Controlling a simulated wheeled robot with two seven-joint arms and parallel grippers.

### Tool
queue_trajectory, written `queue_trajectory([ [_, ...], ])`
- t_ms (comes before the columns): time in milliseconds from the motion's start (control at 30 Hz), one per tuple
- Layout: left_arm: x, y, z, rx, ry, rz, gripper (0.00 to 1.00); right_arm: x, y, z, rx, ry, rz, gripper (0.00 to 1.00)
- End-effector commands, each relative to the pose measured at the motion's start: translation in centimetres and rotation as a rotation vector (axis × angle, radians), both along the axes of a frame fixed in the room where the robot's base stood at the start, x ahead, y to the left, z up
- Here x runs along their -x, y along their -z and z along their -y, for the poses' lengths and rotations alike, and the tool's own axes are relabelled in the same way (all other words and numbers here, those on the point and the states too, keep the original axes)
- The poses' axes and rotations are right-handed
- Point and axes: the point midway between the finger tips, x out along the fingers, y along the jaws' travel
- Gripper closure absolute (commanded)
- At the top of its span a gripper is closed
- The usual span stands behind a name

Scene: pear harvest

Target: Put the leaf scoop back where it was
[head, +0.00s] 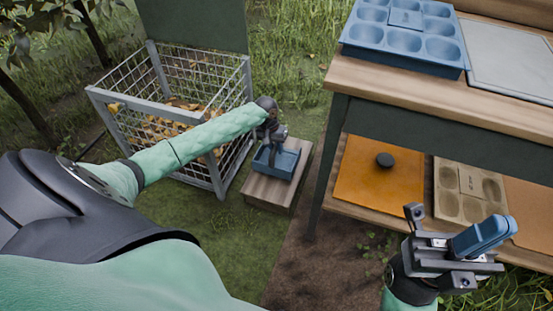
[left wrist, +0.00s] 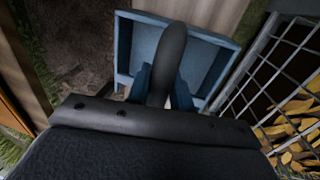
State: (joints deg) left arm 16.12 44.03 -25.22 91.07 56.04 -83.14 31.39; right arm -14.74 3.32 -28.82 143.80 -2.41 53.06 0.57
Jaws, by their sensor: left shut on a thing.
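The leaf scoop has a shallow blue pan (head: 285,163) and a dark handle. My left gripper (head: 272,145) points down and is shut on the handle. In the left wrist view the dark handle (left wrist: 169,62) stands between the blue fingers, with the blue pan (left wrist: 122,50) beyond it. The pan is at the top of a low wooden block (head: 265,190); whether it touches the block I cannot tell. My right gripper (head: 485,236) is at the lower right, its blue fingers together, with nothing visible between them.
A wire basket (head: 213,120) with yellow leaves stands just left of the block, and shows at the right of the left wrist view. A wooden bench (head: 440,105) with a blue moulded tray (head: 365,34) stands right. Its lower shelf holds an orange board (head: 365,185).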

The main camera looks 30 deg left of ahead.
Motion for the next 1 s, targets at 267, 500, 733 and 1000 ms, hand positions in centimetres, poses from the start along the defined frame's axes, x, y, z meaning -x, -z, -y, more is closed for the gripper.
queue_trajectory([
  [267, 0.0, 3.1, 0.0, 0.000, 0.000, 0.000, 1.00, 0.0, 1.4, -0.3, 0.018, 0.004, -0.004, 1.00],
  [500, 0.0, 5.1, 0.0, 0.001, 0.000, 0.001, 1.00, -0.2, 2.1, -0.6, 0.040, 0.011, -0.015, 1.00],
  [733, 0.0, 5.1, 0.0, 0.000, 0.000, 0.001, 1.00, -0.1, 2.0, -0.5, 0.038, 0.011, -0.013, 1.00],
  [1000, 0.0, 5.3, 0.0, 0.000, 0.000, 0.001, 0.56, -0.1, 1.9, -0.5, 0.034, 0.010, -0.011, 1.00],
])
